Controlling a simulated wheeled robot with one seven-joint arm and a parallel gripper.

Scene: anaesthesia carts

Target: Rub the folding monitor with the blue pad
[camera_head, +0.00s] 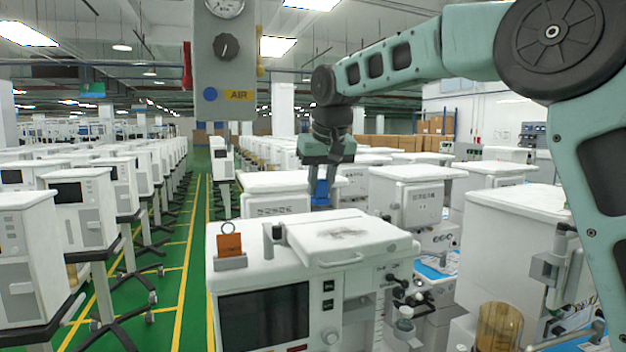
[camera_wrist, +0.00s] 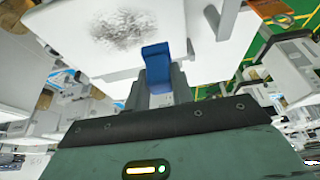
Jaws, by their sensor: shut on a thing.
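The folding monitor (camera_head: 375,240) appears as a white panel lying flat on top of the nearest anaesthesia cart, with a handle along its front edge. A dark grey smudge marks its upper face. It also shows in the wrist view (camera_wrist: 190,25), smudge included. My gripper (camera_head: 321,180) is shut on the blue pad (camera_head: 320,193) and points down near the panel's far edge. The pad (camera_wrist: 156,62) stands out from the grey fingers in the wrist view, overlapping the panel's edge, beside the smudge. The pad looks above the panel, apart from it.
The nearest cart (camera_head: 225,285) has a dark screen, knobs and an orange tag (camera_head: 229,245) on its top left. A grey panel with a gauge (camera_head: 225,75) hangs at upper centre-left. Other carts crowd behind and right. A green aisle (camera_head: 190,230) runs at left.

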